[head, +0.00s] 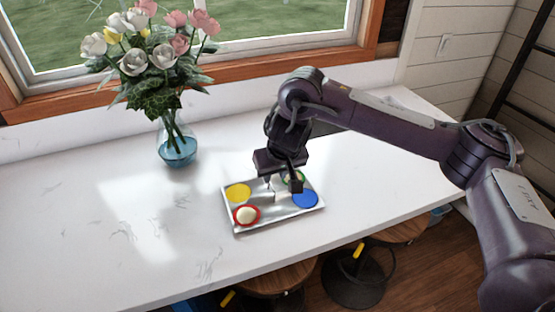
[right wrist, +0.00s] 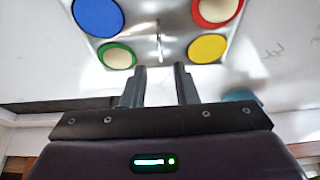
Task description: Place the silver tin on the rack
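A shallow rectangular silver tin (head: 250,222) lies flat on the white counter. It bears a yellow disc (head: 238,193), a blue disc (head: 305,199), a red-rimmed cream disc (head: 246,215) and a green-rimmed one (head: 293,176), partly hidden by my gripper. In the right wrist view, a thin shiny upright piece (right wrist: 159,45) shows near its middle. My right gripper (head: 282,188) points down over the tin's middle. Its fingers (right wrist: 160,72) stand apart with nothing between them; I cannot tell whether they touch the tin. My left gripper is out of view. I see no rack.
A glass vase (head: 178,150) of pink and white flowers stands on the counter (head: 90,235) at the back left, below the window. The counter is clear left of the tin. Stools (head: 358,276) stand below its front edge.

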